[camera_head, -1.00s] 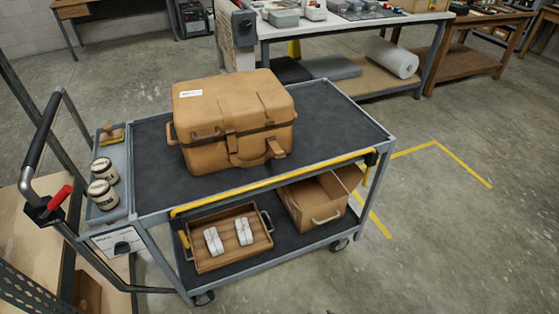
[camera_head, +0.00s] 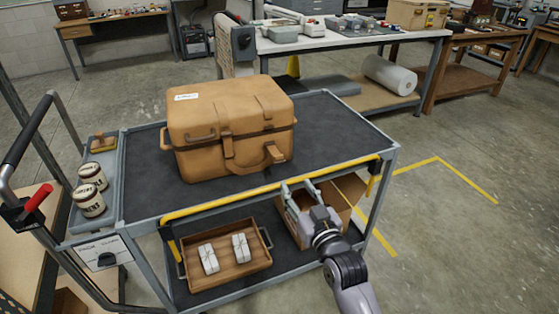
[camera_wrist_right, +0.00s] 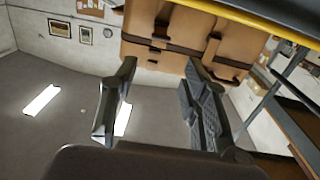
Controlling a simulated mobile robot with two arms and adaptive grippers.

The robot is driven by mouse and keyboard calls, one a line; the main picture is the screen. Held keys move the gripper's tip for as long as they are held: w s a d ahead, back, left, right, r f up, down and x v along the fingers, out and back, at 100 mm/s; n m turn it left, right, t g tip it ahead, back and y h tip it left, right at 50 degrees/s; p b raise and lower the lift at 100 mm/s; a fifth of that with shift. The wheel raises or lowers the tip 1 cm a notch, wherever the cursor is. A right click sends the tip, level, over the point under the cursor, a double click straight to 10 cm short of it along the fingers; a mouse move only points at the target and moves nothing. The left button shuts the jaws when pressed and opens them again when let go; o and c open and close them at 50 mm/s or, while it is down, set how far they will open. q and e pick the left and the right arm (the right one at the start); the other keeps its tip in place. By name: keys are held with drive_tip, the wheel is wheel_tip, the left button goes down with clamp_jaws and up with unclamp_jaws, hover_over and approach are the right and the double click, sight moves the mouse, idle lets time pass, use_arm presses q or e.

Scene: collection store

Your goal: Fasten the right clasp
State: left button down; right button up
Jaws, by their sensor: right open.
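A tan case (camera_head: 205,117) stands closed-looking on the top deck of a cart. Its front has a left strap clasp (camera_head: 228,146) and a right clasp (camera_head: 268,118), with a carry handle (camera_head: 272,156) low on the front. Whether the right clasp is fastened is too small to tell. My right gripper (camera_head: 297,186) is open and empty, in front of the cart's yellow rail and below and right of the case. The right wrist view shows the open fingers (camera_wrist_right: 160,80) apart from the case (camera_wrist_right: 183,28) and its straps. My left gripper is out of view.
The yellow rail (camera_head: 270,189) runs along the cart's front edge. The lower shelf holds a wooden tray (camera_head: 233,277) with white bundles and a cardboard box (camera_head: 347,187). Two jars (camera_head: 90,204) stand in the side tray. The deck right of the case is clear.

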sight(280, 161)
drive_tip(key=x, duration=1.3)
drive_tip(key=shift+w+a, duration=0.1)
drive_tip(key=shift+c, duration=0.2)
drive_tip(key=shift+f, duration=0.1)
clamp_jaws()
